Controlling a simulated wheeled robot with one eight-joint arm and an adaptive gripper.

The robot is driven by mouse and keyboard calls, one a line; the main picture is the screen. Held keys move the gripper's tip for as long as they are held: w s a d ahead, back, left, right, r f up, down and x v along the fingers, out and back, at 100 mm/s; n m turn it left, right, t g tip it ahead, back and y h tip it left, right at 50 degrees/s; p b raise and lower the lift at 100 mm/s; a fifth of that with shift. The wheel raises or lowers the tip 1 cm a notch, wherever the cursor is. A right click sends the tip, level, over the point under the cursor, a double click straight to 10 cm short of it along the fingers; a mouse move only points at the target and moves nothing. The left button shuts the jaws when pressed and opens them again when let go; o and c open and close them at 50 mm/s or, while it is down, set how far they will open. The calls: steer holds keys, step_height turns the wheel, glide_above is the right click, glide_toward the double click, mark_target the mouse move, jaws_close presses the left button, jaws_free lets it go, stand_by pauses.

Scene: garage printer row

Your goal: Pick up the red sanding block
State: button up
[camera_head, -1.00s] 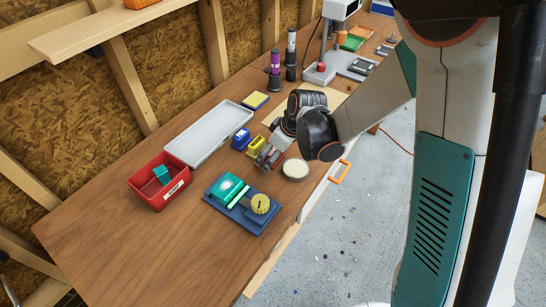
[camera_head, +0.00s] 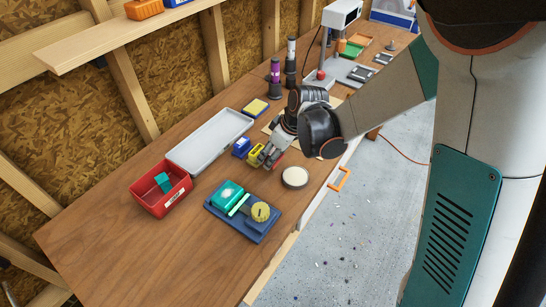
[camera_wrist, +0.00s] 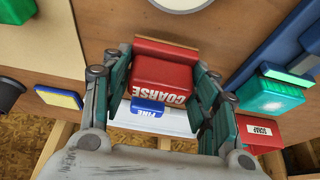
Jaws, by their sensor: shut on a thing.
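The red sanding block (camera_wrist: 162,80), marked COARSE, sits between the two fingers of my gripper (camera_wrist: 163,65) in the wrist view. The fingers are shut on its sides. In the head view my gripper (camera_head: 271,156) is over the workbench beside the yellow block (camera_head: 256,155), and the red block is mostly hidden by the fingers. Whether the red block is clear of the bench is hard to tell. A blue block (camera_head: 241,147) stands left of the yellow one. In the wrist view the blue block (camera_wrist: 148,106), marked FINE, shows below the red block.
A grey tray (camera_head: 190,160) and a red scrap bin (camera_head: 148,205) with a teal piece inside lie left. A blue base (camera_head: 257,232) with a teal block and yellow knob is in front. A cream disc (camera_head: 295,177) is close on the right. Bare bench lies front left.

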mark_target(273, 150)
step_height(273, 150, up, 16)
steer(key=p, duration=0.4)
steer(key=shift+r, duration=0.15)
